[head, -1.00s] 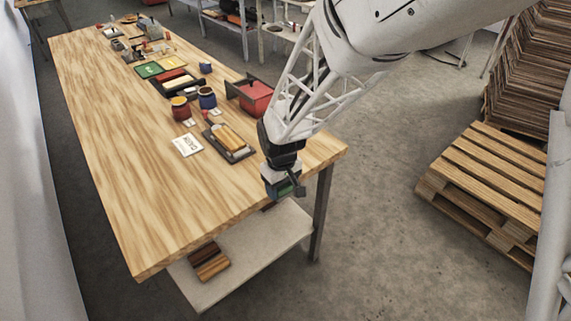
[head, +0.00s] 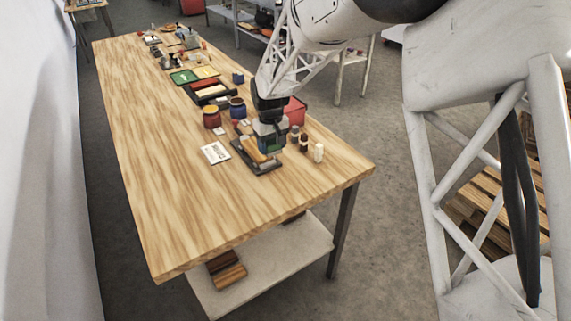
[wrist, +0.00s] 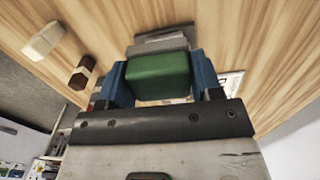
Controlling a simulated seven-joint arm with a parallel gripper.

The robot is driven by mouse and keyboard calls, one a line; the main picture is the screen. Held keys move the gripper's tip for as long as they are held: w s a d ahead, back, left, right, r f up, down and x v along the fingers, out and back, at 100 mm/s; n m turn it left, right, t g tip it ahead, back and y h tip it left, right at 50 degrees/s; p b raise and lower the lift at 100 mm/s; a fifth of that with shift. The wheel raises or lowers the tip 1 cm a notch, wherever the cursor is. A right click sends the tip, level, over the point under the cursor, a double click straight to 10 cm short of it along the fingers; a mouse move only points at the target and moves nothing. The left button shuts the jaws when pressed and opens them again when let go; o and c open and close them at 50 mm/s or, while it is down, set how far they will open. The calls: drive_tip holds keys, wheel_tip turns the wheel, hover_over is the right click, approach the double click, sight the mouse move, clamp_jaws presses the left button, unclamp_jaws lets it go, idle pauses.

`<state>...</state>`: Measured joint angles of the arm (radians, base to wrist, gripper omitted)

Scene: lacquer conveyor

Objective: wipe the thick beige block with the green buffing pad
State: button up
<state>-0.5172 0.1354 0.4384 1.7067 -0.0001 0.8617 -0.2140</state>
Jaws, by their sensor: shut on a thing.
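My gripper (wrist: 162,80) is shut on the green buffing pad (wrist: 158,76), which sits between its blue fingers in the wrist view. In the head view my gripper (head: 270,147) is over the right part of a dark tray (head: 264,171) near the table's right edge. The thick beige block (head: 251,150) lies on this tray, just left of the gripper and partly hidden by it. I cannot tell whether the pad touches the block. In the wrist view the block cannot be made out behind the pad.
Small bottles, one white (head: 319,152), stand right of the tray. A white card (head: 215,152) lies to its left. A red-brown pot (head: 212,117), a blue pot (head: 237,108) and a red container (head: 295,110) stand behind. The table (head: 205,215) is clear in front.

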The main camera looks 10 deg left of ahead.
drive_tip(key=w+a+r, duration=0.2)
drive_tip(key=w+a, duration=0.4)
drive_tip(key=shift+w+a, duration=0.3)
drive_tip(key=shift+a, duration=0.05)
drive_tip(key=shift+f, duration=0.15)
